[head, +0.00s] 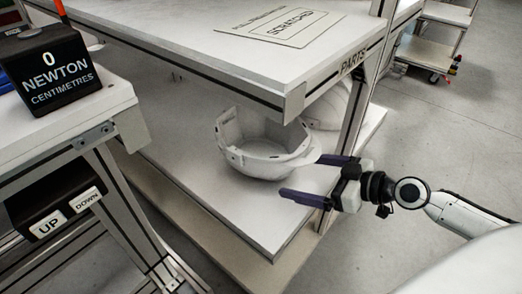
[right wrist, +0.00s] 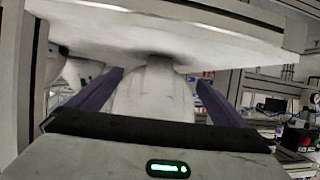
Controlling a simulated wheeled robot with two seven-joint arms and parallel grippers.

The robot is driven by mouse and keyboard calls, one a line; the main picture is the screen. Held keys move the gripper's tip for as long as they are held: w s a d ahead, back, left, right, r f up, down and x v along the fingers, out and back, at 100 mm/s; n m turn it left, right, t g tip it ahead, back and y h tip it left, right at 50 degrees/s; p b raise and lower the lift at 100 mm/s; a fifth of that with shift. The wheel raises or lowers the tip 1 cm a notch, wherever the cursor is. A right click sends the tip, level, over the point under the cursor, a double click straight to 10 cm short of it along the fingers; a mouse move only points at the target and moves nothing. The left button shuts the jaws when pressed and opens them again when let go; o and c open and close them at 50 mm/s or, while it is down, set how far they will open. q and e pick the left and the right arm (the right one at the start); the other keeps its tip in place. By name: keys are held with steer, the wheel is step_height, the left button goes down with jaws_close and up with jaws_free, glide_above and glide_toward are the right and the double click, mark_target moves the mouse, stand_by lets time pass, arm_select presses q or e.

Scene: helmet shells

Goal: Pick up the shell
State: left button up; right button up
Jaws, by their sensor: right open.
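A white helmet shell (head: 262,145) sits upside down on the lower shelf of the parts rack in the head view, its hollow facing up and its brim pointing right toward my gripper. My right gripper (head: 300,178) is open at the right of the shell, with its two purple fingers pointing left toward the brim. In the right wrist view the shell (right wrist: 153,95) shows as a white form between the two fingers, partly cut off by the gripper body. I cannot tell whether the fingers touch it. My left gripper is not in view.
The upper shelf (head: 240,40) overhangs the lower shelf (head: 215,195), with a "scratched" sign (head: 290,27) on top. A second white shell (head: 335,107) is partly hidden behind a post. A black newton-centimetres box (head: 50,72) stands on the left bench. Shelf space in front of the shell is bare.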

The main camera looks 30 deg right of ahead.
mark_target(266, 152)
steer(key=shift+x, duration=2.95)
steer(key=shift+r, duration=0.1)
steer(key=c, duration=2)
steer(key=shift+w+r, duration=0.1)
steer(key=shift+r, duration=0.05)
steer(key=c, duration=0.3)
